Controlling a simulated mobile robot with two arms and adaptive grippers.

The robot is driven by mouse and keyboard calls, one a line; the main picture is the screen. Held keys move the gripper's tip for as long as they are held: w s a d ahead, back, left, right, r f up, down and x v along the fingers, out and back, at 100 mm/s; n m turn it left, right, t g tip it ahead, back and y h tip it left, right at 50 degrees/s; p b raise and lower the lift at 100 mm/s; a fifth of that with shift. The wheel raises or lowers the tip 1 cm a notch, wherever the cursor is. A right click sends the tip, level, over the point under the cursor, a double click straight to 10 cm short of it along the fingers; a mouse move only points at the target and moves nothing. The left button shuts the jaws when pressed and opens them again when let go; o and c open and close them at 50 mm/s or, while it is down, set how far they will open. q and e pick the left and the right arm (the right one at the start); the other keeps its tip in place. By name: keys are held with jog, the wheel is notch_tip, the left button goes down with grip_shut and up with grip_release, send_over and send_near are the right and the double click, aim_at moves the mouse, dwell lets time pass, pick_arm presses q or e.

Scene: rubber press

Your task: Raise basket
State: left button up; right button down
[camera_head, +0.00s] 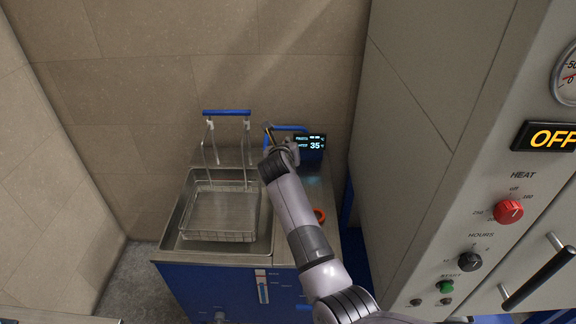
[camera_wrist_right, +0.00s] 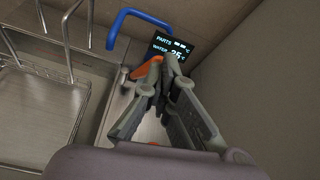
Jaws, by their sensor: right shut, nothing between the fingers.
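The wire basket (camera_head: 222,212) sits in the open steel tank (camera_head: 183,238) of the blue unit, with wire hangers rising to a blue handle bar (camera_head: 227,112). In the wrist view the basket's wire edge (camera_wrist_right: 72,118) shows at the left. My right gripper (camera_head: 268,132) is shut and empty, right of the basket, by a second blue handle (camera_head: 290,128) near the back of the unit. In the wrist view the gripper fingertips (camera_wrist_right: 155,70) lie in front of an orange part (camera_wrist_right: 146,67), below this blue handle (camera_wrist_right: 140,18). Contact cannot be told. My left gripper is out of view.
A red-orange ring-shaped part (camera_head: 319,215) is on the unit's top. The grey press cabinet (camera_head: 450,120) with knobs and an OFF display stands close on the right. A tiled wall (camera_head: 200,50) is behind.

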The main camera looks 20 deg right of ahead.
jog(key=shift+w+d+r, duration=0.15)
jog(key=shift+w+r, duration=0.05)
jog(key=shift+w, duration=0.4)
jog(key=shift+w+d+r, duration=0.15)
jog(key=shift+w, duration=0.4)
jog(key=shift+r, duration=0.25)
jog(key=shift+w+d+r, duration=0.1)
jog(key=shift+w+r, duration=0.1)
jog(key=shift+r, duration=0.45)
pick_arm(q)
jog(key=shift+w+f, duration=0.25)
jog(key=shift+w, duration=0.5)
pick_arm(e)
notch_tip(320, 180, up, 9)
jog(key=shift+a, duration=0.25)
jog(key=shift+s+d+f, duration=0.1)
jog(key=shift+d, duration=0.05)
